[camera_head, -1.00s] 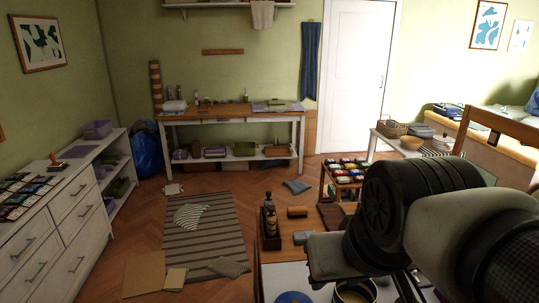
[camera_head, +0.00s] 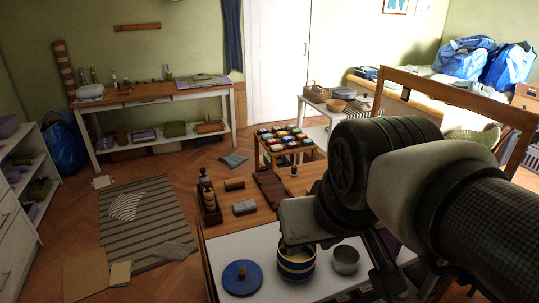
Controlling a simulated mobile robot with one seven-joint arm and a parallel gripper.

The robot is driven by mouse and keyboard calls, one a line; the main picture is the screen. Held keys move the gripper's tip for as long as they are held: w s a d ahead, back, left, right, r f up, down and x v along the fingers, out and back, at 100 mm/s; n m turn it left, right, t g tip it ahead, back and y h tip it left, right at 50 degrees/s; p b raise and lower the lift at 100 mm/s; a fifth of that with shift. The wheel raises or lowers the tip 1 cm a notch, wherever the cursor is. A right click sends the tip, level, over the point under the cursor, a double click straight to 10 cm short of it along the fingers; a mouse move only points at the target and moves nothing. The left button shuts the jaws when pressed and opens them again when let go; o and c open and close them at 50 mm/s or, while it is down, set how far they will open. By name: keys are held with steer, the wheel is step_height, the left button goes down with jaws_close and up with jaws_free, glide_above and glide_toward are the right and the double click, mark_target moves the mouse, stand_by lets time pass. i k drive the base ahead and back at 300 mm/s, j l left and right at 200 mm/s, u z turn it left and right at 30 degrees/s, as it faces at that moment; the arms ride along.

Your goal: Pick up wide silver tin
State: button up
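A round silver tin (camera_head: 345,260) stands on the white top of the near table, right of a blue and cream striped pot (camera_head: 296,266). It looks open at the top. My gripper (camera_head: 352,243) hangs at the end of my arm, above and close to the tin in the picture. My own wrist hides much of it, so its finger opening is unclear. I see nothing clearly held. I cannot tell whether it touches the tin.
A blue lid with a knob (camera_head: 242,277) lies left of the pot. A grey block (camera_head: 244,207) and a dark bottle rack (camera_head: 209,205) stand farther back. A wooden chair-like frame (camera_head: 455,95) rises at the right.

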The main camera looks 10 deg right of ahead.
mark_target(345, 258)
steer(key=k+l+z, duration=0.2)
steer(key=z, duration=0.5)
